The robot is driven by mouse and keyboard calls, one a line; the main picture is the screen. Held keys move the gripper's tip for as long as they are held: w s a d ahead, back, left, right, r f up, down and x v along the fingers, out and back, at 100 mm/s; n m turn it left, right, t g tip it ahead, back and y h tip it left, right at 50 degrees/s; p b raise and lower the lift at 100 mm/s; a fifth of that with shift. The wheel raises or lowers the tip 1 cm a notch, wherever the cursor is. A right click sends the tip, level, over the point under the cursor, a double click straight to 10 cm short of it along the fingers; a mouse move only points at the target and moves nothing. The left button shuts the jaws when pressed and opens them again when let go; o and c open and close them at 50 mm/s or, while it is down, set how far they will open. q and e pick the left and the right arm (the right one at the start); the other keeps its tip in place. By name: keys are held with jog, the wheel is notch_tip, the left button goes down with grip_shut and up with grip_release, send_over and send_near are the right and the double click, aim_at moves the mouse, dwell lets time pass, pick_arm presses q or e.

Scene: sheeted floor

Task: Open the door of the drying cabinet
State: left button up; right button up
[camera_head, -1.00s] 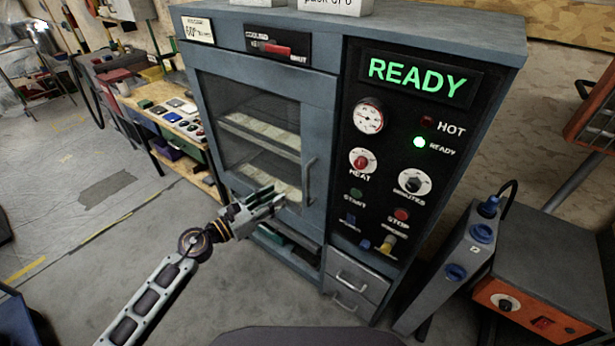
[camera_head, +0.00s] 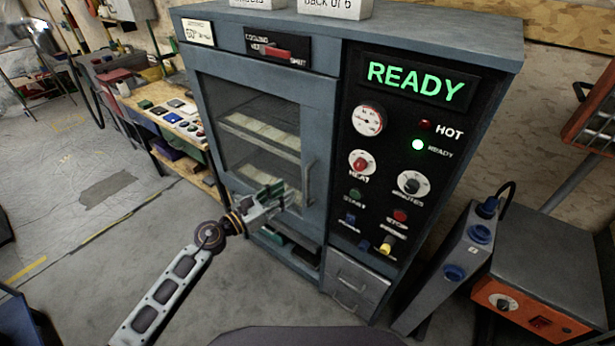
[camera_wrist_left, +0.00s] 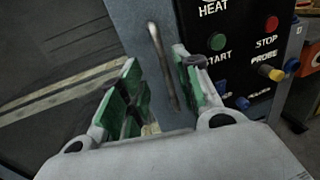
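The drying cabinet (camera_head: 330,62) is blue-grey, with a glass door (camera_head: 215,95) that is shut. Two pale shelves show behind the glass. A vertical bar handle (camera_head: 308,184) sits at the door's right edge; the left wrist view shows this handle (camera_wrist_left: 163,65) running down between the fingers. My left gripper (camera_head: 282,193) is open, with green finger pads, just in front of the door at the lower part of the handle. In the left wrist view my left gripper (camera_wrist_left: 155,85) has one finger on each side of the handle; contact cannot be told. My right gripper is out of view.
The control panel (camera_head: 385,180) right of the door shows a green READY display (camera_head: 418,82). Drawers (camera_head: 355,284) sit below it. An orange-fronted unit (camera_head: 545,285) stands at the right. A low workbench (camera_head: 170,115) is at the left. Floor in front is clear.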

pick_arm(q)
jog(key=p+x, duration=0.1)
jog(key=x, duration=0.9)
jog(key=shift+p, duration=0.35)
jog(key=shift+d, duration=0.1)
grip_shut()
